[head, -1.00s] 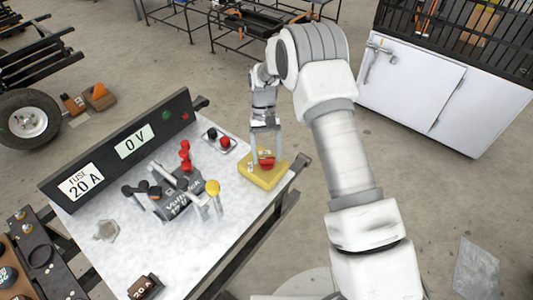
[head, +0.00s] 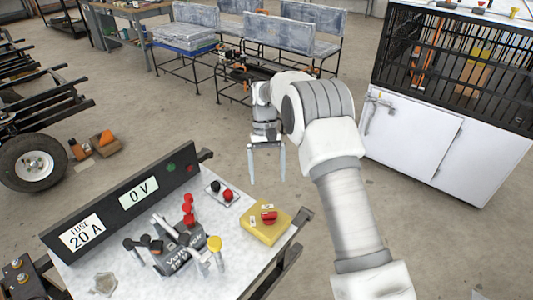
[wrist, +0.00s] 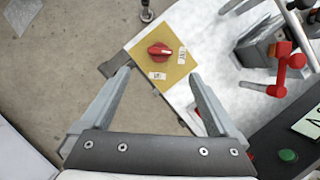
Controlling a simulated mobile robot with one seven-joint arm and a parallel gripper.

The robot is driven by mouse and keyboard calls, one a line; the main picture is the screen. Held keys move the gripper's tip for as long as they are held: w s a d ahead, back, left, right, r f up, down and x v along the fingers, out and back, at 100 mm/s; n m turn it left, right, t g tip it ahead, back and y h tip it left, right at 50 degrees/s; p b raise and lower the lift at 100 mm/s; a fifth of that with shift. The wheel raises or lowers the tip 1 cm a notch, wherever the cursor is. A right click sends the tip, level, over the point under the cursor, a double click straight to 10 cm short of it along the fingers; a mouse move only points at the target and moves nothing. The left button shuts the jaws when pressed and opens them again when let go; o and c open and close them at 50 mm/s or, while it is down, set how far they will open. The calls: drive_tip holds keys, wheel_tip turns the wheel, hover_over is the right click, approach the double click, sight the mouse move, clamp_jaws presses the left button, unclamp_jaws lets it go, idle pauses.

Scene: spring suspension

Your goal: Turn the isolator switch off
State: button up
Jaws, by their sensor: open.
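The isolator switch is a yellow box (head: 256,228) with a red rotary knob (head: 268,217), at the right corner of the bench top. In the wrist view the yellow box (wrist: 173,66) lies beyond the fingertips, with the red knob (wrist: 160,51) on it and two small white labels beside the knob. The labels' text is too small to read. My gripper (head: 268,182) is open and empty, raised above and behind the box in the head view, apart from the knob. In the wrist view my gripper (wrist: 158,74) has its fingers spread wide.
The bench (head: 226,258) carries a dark battery unit with red and yellow-capped parts (head: 180,248) and a small plate with black and red knobs (head: 222,194). A black panel (head: 125,205) reads "FUSE 20 A" and "0 V". A white cabinet (head: 430,150) stands right.

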drive_tip(key=v, duration=0.5)
drive_tip(key=shift+w+r+p, duration=0.1)
drive_tip(key=shift+r+p, duration=0.2)
drive_tip(key=shift+p, duration=0.1)
